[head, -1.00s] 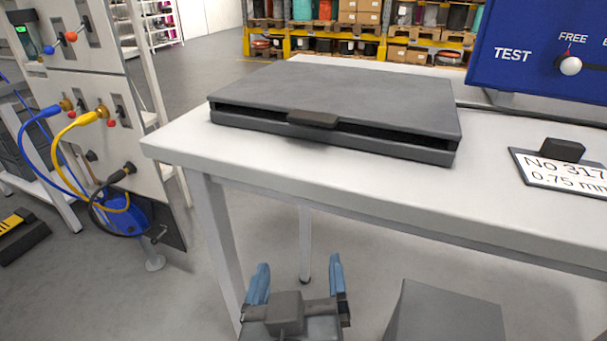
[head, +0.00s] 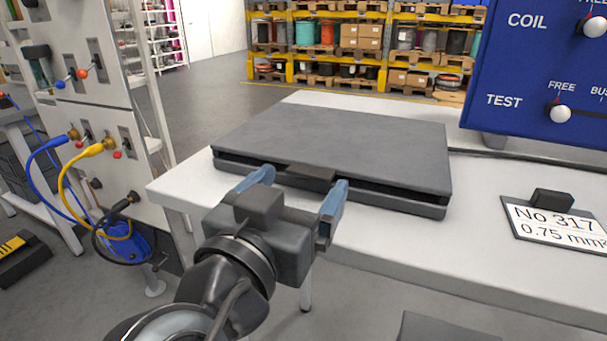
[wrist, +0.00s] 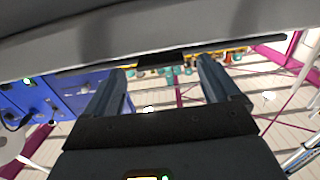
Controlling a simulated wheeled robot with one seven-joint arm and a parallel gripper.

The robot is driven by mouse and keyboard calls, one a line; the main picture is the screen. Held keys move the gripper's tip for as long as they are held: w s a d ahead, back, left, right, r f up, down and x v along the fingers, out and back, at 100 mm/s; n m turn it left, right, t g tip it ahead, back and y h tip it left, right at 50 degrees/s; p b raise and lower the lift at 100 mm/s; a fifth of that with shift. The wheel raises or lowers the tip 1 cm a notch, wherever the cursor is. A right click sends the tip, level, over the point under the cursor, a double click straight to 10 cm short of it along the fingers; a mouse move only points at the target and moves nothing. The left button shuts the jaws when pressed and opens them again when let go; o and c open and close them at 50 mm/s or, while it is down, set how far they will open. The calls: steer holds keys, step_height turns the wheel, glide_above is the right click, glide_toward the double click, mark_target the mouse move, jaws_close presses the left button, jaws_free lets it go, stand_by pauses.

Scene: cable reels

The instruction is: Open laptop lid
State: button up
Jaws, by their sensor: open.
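The dark grey laptop (head: 345,145) lies on the white table, its lid nearly shut with a thin dark gap along the front edge. A small dark tab (head: 310,173) sits at the middle of that front edge; it also shows in the wrist view (wrist: 161,60). My gripper (head: 302,183) is open, its two blue fingers pointing at the laptop's front edge, one to each side of the tab. In the wrist view the tab appears between and beyond the fingertips. I cannot tell whether the fingers touch the laptop.
The white table (head: 400,245) has free room right of the laptop. A sign plate (head: 555,222) and a blue panel (head: 545,75) with knobs stand at the right. A grey panel with blue and yellow cables (head: 85,140) is at the left.

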steer(key=shift+x, duration=1)
